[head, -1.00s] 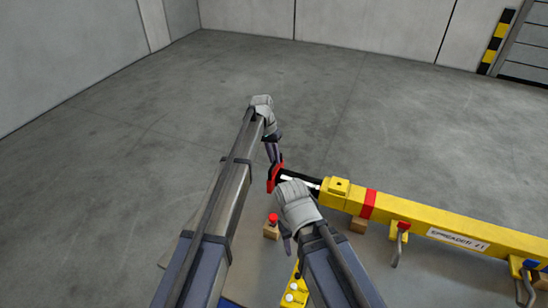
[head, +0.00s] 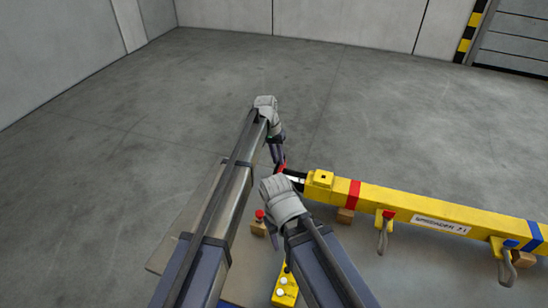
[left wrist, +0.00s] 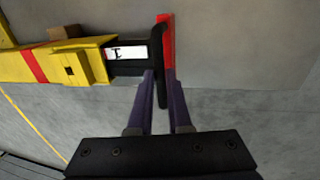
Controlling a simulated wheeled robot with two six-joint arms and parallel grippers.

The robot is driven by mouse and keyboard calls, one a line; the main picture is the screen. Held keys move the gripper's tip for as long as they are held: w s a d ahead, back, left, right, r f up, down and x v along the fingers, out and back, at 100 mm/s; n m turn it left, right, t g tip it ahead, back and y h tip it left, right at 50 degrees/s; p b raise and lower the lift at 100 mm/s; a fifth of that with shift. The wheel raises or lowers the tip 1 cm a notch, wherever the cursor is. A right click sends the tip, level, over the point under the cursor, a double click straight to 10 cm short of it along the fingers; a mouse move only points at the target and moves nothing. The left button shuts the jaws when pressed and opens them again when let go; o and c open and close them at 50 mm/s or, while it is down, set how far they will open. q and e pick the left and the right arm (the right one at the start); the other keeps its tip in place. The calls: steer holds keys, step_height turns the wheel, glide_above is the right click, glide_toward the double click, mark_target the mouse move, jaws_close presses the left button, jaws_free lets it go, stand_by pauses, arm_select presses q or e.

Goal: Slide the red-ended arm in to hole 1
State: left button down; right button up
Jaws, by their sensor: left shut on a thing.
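The red-ended arm shows in the head view as a short dark stretch with a white label (head: 296,181) and a red end (head: 283,168), partly hidden by my grippers. It sits in the left end of the yellow spreader beam (head: 400,205). In the left wrist view, the label (left wrist: 129,53) on the black arm shows one mark, and the red end plate (left wrist: 167,40) stands across it. My left gripper (head: 279,165) is shut on this end plate, a finger on each side. My right gripper (head: 272,236) hangs just in front; its jaws are unclear.
A red-topped piece (head: 260,214) stands on a wooden block left of the beam. Hooked shackles (head: 383,237) hang along the beam. The floor behind is clear.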

arm_select(q)
steer(key=c, duration=0.9)
jaws_free()
steer(key=shift+s+d, duration=0.15)
steer(key=shift+d, duration=0.2)
steer(key=shift+o, duration=0.3)
steer(key=shift+a, duration=0.1)
steer(key=shift+r, duration=0.1)
step_height(320, 180, up, 8)
steer(key=a+p, duration=0.1)
steer(key=p, duration=0.6)
steer(key=shift+w+a+f+p, duration=0.2)
steer(key=shift+w+f+p, duration=0.05)
steer(key=shift+w+p, duration=0.1)
